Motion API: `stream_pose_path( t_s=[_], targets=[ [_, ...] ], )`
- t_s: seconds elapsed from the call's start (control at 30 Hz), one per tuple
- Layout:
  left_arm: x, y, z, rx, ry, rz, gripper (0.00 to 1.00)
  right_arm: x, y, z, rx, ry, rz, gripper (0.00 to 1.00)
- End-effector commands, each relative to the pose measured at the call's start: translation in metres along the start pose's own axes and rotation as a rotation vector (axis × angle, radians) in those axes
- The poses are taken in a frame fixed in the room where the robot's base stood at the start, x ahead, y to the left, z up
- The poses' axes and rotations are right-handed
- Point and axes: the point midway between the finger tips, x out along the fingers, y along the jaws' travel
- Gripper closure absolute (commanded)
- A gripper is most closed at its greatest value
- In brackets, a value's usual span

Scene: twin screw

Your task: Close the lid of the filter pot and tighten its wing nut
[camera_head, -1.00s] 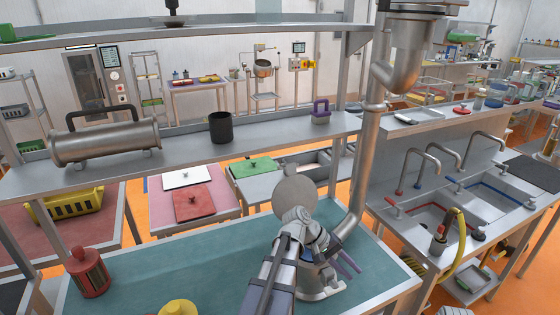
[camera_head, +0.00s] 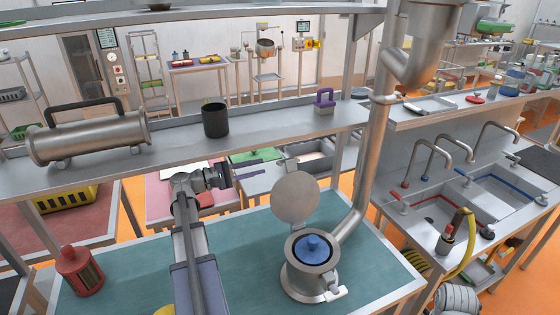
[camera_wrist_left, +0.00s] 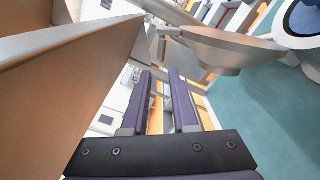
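The steel filter pot (camera_head: 308,278) stands on the teal bench top, its mouth open. A blue knobbed piece (camera_head: 312,246) sits inside it. Its round lid (camera_head: 296,198) stands raised at the pot's back; the lid also shows near edge-on in the left wrist view (camera_wrist_left: 225,50). A metal fitting that may be the wing nut (camera_head: 335,293) juts from the pot's front right. My left gripper (camera_head: 262,167) is left of and above the lid, clear of it. Its two purple fingers are apart and empty, also in the left wrist view (camera_wrist_left: 160,75). My right gripper is out of view.
A thick steel pipe (camera_head: 372,150) rises close behind and right of the pot. A steel shelf (camera_head: 260,135) with a black cup (camera_head: 215,120) runs behind the left gripper. A red lantern-like holder (camera_head: 80,270) stands at the bench's left. The bench between holder and pot is mostly clear.

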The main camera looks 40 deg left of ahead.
Motion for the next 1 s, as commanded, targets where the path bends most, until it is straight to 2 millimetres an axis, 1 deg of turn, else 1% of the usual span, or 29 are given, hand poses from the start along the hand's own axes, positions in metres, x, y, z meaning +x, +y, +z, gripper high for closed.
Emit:
stream_pose_path(
  t_s=[0.07,0.17,0.4,0.6,0.73,1.0],
  targets=[
    [0.004,0.0,0.0,0.0,-0.001,-0.001,0.73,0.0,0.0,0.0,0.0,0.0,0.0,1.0],
    [0.014,-0.001,0.0,0.001,-0.002,-0.002,0.73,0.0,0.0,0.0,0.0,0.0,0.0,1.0],
    [0.052,-0.001,0.0,0.001,-0.003,-0.004,0.73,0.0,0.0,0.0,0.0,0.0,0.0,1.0],
    [0.073,-0.001,0.0,0.001,-0.002,-0.004,0.73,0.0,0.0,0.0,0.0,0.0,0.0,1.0],
    [0.078,-0.001,0.0,0.001,0.0,-0.003,0.73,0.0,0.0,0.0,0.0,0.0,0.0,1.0],
    [0.079,-0.001,0.0,0.001,0.0,-0.003,0.73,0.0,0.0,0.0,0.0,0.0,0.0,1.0]
  ],
)
